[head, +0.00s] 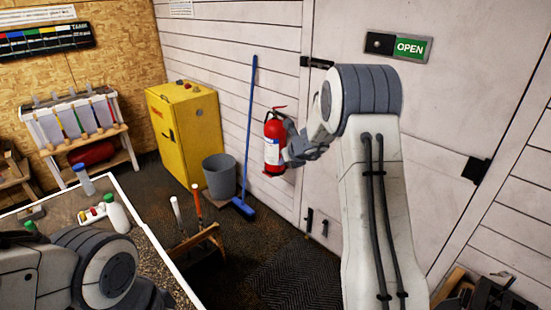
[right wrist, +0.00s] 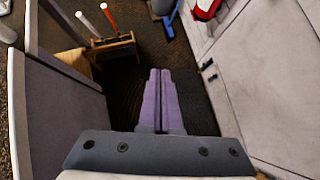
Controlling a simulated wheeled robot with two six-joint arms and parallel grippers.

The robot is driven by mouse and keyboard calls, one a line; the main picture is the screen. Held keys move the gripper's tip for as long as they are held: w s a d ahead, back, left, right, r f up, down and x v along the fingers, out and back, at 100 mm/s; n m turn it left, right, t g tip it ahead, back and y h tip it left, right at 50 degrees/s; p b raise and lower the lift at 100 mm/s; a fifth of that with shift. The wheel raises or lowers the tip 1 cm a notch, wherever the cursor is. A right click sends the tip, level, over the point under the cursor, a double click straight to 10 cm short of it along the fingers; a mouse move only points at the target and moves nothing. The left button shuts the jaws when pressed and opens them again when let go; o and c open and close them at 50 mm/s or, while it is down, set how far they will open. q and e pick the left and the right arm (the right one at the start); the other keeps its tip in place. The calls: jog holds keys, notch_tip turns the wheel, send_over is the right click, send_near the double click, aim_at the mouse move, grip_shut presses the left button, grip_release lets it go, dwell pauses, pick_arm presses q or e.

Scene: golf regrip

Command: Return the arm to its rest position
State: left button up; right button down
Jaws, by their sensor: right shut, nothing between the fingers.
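My right gripper (head: 296,150) is raised in the middle of the head view, at the end of my bent right arm. It appears in front of the right side of the red fire extinguisher; whether they touch cannot be told from this view. In the right wrist view its two fingers (right wrist: 160,72) lie together, shut and empty, with dark floor beyond the tips. My left arm (head: 105,265) shows at the lower left, over the table's near side; its gripper is not visible.
A white-edged table (head: 152,232) with bottles stands at the left. Beyond it are a small wooden rack (head: 200,240) with two clubs, a grey bucket (head: 219,176), a blue broom (head: 249,130) and a yellow cabinet (head: 186,132). The fire extinguisher (head: 273,150) hangs near the door (head: 440,130).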

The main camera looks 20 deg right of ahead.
jog(key=s+a+r+n+g+y+b, duration=0.1)
jog(key=s+a+n+y, duration=0.1)
jog(key=a+n, duration=0.45)
jog(key=s+a+r+n+y, duration=0.1)
jog(key=s+a+r+n, duration=0.15)
jog(key=a, duration=0.75)
jog(key=s+a+n+g+y+b, duration=0.15)
jog(key=s+a+n+g, duration=0.25)
jog(key=s+a+n, duration=0.95)
jog(key=s+a+f+n+g, duration=0.1)
jog(key=s+a+n+g, duration=0.2)
jog(key=s+n, duration=0.7)
jog(key=s+d+f+n+h, duration=0.1)
jog(key=s+d+n+h, duration=0.1)
jog(key=s+n, duration=0.3)
jog(key=s+d+f+n+g+h+b, duration=0.1)
jog(key=s+n, duration=0.4)
jog(key=s, duration=0.6)
jog(key=shift+d+f+h, duration=0.35)
jog(key=shift+d+h, duration=0.1)
jog(key=shift+d, duration=0.35)
